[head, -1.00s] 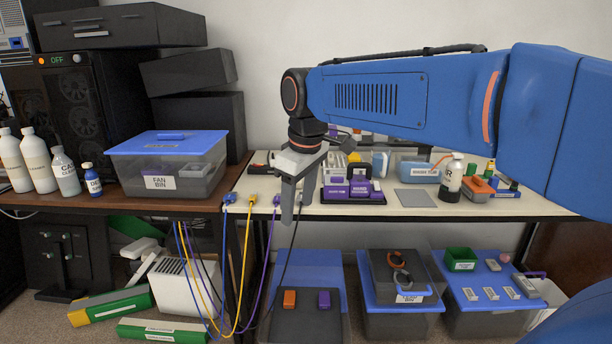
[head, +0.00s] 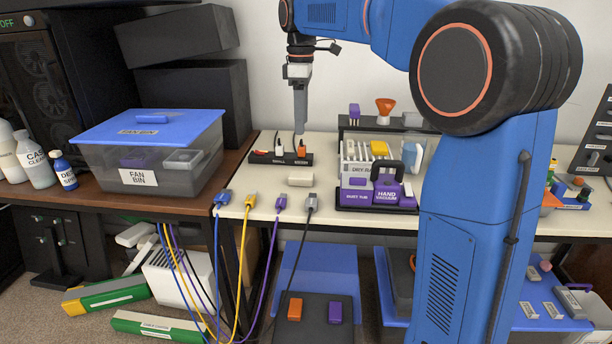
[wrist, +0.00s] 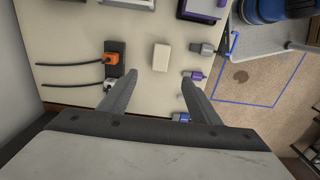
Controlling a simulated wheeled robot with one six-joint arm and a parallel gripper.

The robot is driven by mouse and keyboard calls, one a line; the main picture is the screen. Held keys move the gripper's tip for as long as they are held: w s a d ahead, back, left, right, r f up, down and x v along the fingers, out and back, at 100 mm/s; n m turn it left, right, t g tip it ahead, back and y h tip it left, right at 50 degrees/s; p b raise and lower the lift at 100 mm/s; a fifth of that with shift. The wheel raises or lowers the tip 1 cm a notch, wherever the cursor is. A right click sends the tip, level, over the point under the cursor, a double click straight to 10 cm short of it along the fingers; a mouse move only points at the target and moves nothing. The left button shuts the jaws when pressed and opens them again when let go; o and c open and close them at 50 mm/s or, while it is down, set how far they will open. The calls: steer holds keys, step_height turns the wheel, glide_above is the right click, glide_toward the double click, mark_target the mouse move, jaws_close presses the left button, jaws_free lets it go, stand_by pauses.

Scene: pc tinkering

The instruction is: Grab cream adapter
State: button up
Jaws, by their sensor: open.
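The cream adapter (head: 301,179) is a small pale block lying flat on the white tabletop, just in front of the power strip. It also shows in the wrist view (wrist: 161,57), ahead of and between the fingertips. My gripper (head: 299,132) points down above the table, close to the power strip in the head view. In the wrist view its two fingers (wrist: 161,78) are spread with nothing between them. The adapter is apart from the fingers.
A black power strip (head: 268,159) with an orange and a white plug lies behind the adapter. Blue, yellow, purple and grey cable plugs (head: 280,202) line the front edge. A purple hand vacuum set (head: 386,194) stands right; the fan bin (head: 150,150) stands left.

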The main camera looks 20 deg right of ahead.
mark_target(301, 175)
step_height(301, 175, down, 17)
steer(key=shift+s+a+r, duration=0.1)
steer(key=shift+r, duration=0.1)
steer(key=c, duration=1.2)
